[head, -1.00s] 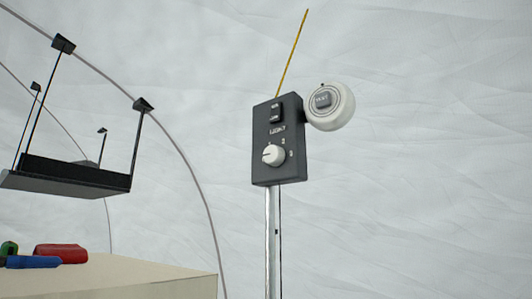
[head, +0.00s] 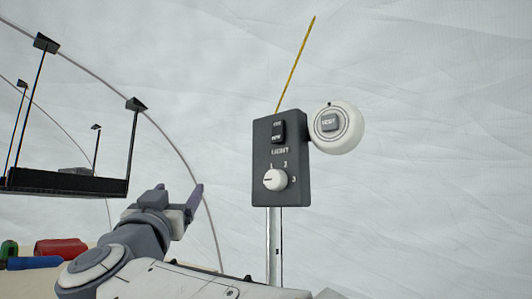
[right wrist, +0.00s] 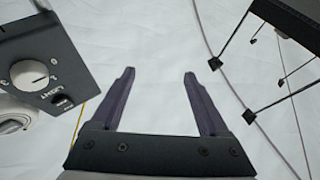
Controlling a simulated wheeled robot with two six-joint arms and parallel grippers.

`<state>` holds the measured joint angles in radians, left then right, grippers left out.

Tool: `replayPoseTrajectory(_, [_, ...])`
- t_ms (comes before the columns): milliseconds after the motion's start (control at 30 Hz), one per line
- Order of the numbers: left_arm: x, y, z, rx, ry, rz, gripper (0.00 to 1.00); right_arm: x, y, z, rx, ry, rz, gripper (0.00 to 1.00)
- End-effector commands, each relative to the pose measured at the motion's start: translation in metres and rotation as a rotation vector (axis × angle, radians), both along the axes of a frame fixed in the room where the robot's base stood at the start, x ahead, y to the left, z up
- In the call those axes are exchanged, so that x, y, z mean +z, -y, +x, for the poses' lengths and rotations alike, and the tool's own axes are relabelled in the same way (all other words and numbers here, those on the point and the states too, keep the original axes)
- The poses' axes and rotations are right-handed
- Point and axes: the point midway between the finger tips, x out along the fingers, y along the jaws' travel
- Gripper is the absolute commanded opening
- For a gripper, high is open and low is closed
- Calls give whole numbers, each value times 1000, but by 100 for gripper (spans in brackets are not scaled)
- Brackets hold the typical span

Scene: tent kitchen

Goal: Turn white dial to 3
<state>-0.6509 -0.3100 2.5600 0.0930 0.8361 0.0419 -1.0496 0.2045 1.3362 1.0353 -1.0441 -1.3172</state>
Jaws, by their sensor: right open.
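The white dial (head: 275,180) sits low on a dark control box (head: 290,140) on a metal post. The numbers 1, 2 and 3 run around it from upper left to right. Its short line points left, away from the 3. My right gripper (head: 177,193) is left of the box, apart from it, open and empty. In the right wrist view the jaws (right wrist: 160,73) are spread with only tent wall between them. The dial (right wrist: 29,75) shows there at the far left, upside down. My left gripper is not in view.
A dark rocker switch (head: 278,132) sits above the dial. A round white unit with a grey button (head: 330,122) is at the box's right. A hanging black shelf (head: 70,183) and a red roll (head: 60,249) on a counter are at left. Space left of the box is clear.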

Motion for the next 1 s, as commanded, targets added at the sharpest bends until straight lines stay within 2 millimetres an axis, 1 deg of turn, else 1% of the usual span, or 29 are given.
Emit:
replayPoseTrajectory(33, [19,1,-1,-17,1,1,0,33,15,-10,-116,-6,54,78])
replayPoseTrajectory(100, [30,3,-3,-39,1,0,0,49,41,-24,-279,-59,106,78])
replayPoseTrajectory(133, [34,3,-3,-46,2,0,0,51,51,-30,-342,-94,121,78])
replayPoseTrajectory(200, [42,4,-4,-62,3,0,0,52,69,-45,-462,-185,145,78])
replayPoseTrajectory(300, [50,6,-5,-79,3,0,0,45,86,-64,-578,-317,154,78])
replayPoseTrajectory(400, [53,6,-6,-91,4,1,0,37,94,-77,-642,-411,149,78])
replayPoseTrajectory(467, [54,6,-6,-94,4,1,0,34,98,-81,-662,-444,145,78])
replayPoseTrajectory(567, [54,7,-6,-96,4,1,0,31,103,-79,-675,-466,142,78])
replayPoseTrajectory(667, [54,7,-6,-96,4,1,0,31,112,-68,-680,-465,143,78])
replayPoseTrajectory(900, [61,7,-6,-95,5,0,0,33,140,-31,-679,-462,144,78])
replayPoseTrajectory(1000, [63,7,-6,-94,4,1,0,32,149,-18,-678,-462,144,78])
